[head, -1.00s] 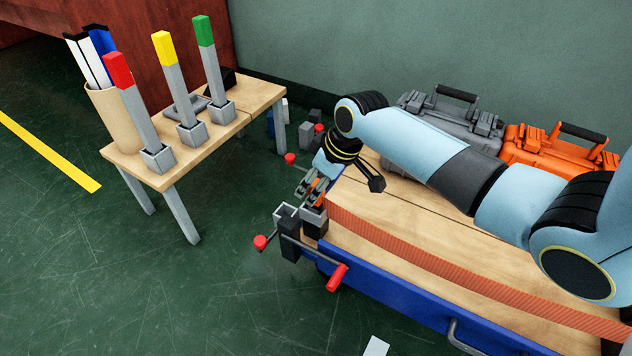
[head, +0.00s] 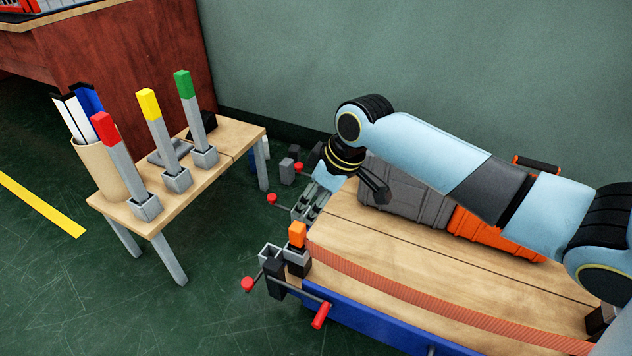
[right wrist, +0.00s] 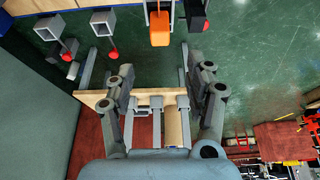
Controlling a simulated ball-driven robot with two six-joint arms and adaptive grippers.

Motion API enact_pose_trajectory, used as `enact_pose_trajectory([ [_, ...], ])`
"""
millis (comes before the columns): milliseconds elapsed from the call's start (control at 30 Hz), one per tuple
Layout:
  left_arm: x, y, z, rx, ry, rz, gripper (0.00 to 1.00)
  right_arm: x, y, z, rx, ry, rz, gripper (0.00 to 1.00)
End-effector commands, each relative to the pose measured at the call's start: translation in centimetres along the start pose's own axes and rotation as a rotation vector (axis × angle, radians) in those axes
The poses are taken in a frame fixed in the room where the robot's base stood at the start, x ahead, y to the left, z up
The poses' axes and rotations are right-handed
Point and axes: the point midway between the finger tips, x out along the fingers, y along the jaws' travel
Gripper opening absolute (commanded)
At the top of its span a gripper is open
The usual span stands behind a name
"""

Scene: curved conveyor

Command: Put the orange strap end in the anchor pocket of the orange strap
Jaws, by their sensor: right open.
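The orange strap end (head: 297,234) stands upright at the near left corner of the wooden bed, where the orange strap (head: 400,283) begins. Its lower part is hidden in a dark, grey-rimmed pocket (head: 298,265). An open grey pocket (head: 270,252) is just left of it. My right gripper (head: 308,208) is open and empty, above and behind the strap end and apart from it. In the right wrist view the orange end (right wrist: 160,28) shows at the top, beyond my open fingers (right wrist: 163,80). My left gripper is not in view.
Grey (head: 405,195) and orange (head: 490,238) cases stand at the back of the bed. Red-knobbed levers (head: 320,315) stick out at its corner. A small wooden table (head: 180,190) with red, yellow and green tipped posts stands left. Green floor lies between.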

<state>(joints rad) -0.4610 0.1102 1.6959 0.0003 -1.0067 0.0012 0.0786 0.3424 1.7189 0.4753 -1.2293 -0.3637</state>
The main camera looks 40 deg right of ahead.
Motion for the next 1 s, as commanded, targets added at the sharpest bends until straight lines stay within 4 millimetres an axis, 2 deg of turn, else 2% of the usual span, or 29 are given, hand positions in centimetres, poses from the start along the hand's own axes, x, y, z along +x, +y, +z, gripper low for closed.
enact_pose_trajectory([
  [233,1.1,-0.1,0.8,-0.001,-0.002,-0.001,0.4,-0.8,-0.1,0.1,0.001,0.0,0.0,0.54],
  [367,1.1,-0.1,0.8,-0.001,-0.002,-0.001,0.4,-0.3,-2.0,2.3,0.033,-0.003,0.019,0.54],
  [467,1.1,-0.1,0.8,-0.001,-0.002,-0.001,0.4,-0.1,-5.2,6.3,0.101,-0.006,0.064,0.54],
  [500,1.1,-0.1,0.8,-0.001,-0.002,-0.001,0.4,0.4,-6.5,9.2,0.14,-0.034,0.084,0.54],
  [567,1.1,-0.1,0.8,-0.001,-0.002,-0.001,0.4,1.6,-7.8,13.8,0.189,-0.097,0.107,0.54],
  [600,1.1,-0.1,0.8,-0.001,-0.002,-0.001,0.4,2.4,-8.6,16.8,0.215,-0.141,0.117,0.54],
  [700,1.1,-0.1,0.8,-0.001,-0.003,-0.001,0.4,3.5,-10.8,23.5,0.261,-0.246,0.134,0.54],
  [800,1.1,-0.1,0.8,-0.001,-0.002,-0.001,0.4,3.9,-12.6,28.3,0.288,-0.32,0.145,0.54],
  [900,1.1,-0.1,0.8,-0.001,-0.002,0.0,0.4,3.9,-13.6,30.9,0.3,-0.358,0.152,0.54],
  [1000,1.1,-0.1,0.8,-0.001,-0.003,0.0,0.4,3.8,-13.9,31.8,0.304,-0.372,0.155,0.54],
])
